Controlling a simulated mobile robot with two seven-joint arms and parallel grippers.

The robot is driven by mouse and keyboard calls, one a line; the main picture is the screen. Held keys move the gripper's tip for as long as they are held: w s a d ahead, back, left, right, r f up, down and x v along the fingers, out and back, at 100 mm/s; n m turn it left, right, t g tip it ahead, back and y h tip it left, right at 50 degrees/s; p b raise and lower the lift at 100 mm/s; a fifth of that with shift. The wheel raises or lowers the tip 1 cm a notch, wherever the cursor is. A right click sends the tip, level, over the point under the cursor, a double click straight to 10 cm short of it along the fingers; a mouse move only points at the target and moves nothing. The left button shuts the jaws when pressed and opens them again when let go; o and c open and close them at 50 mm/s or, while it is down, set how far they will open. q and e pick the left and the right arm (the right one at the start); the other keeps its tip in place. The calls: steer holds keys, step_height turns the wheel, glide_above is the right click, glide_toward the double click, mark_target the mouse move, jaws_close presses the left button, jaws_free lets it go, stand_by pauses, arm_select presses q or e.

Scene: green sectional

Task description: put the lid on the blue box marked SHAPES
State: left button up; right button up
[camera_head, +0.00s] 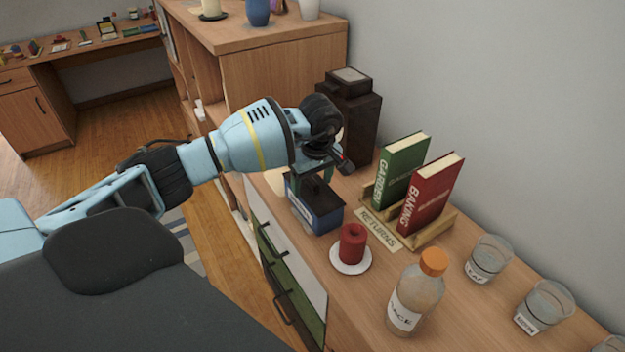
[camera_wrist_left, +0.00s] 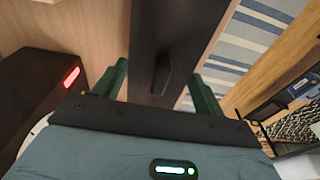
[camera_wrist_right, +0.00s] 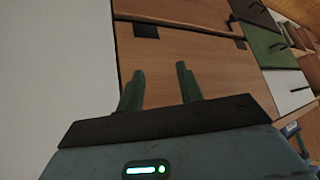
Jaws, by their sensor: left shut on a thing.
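The blue box (camera_head: 322,221) stands on the wooden cabinet top in the head view, partly covered by my left gripper and the lid. Its marking is not readable. The dark lid (camera_head: 316,191) is at the top of the box; I cannot tell whether it is seated or just above it. My left gripper (camera_head: 326,172) points down and is shut on the lid. In the left wrist view the lid's raised handle (camera_wrist_left: 161,76) shows between the fingers. My right gripper (camera_wrist_right: 161,78) is open and empty in the right wrist view, facing drawer fronts.
A red candle (camera_head: 352,243) on a white saucer stands close in front of the box. A book rack (camera_head: 432,232) with two books is to the right. A dark canister (camera_head: 352,115) stands behind. A bottle (camera_head: 416,293) and glasses (camera_head: 489,260) are nearer, right.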

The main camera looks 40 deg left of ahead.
arm_select(q)
steer(key=o, duration=0.9)
steer(key=shift+c, duration=0.2)
steer(key=shift+o, duration=0.9)
arm_select(e)
steer(key=shift+w+r, duration=0.1)
steer(key=shift+w, duration=0.2)
arm_select(q)
steer(key=shift+o, duration=0.4)
arm_select(e)
steer(key=shift+w+r, duration=0.1)
arm_select(q)
steer(key=shift+r+p, duration=0.6)
steer(key=shift+r, duration=1.1)
steer(key=shift+r+p, duration=0.65)
steer(key=shift+r, duration=1.2)
arm_select(e)
steer(key=shift+t, duration=0.5)
steer(key=shift+w+r, duration=0.7)
steer(key=shift+r, duration=0.25)
steer(key=shift+w+r, duration=0.7)
steer(key=shift+r, duration=0.2)
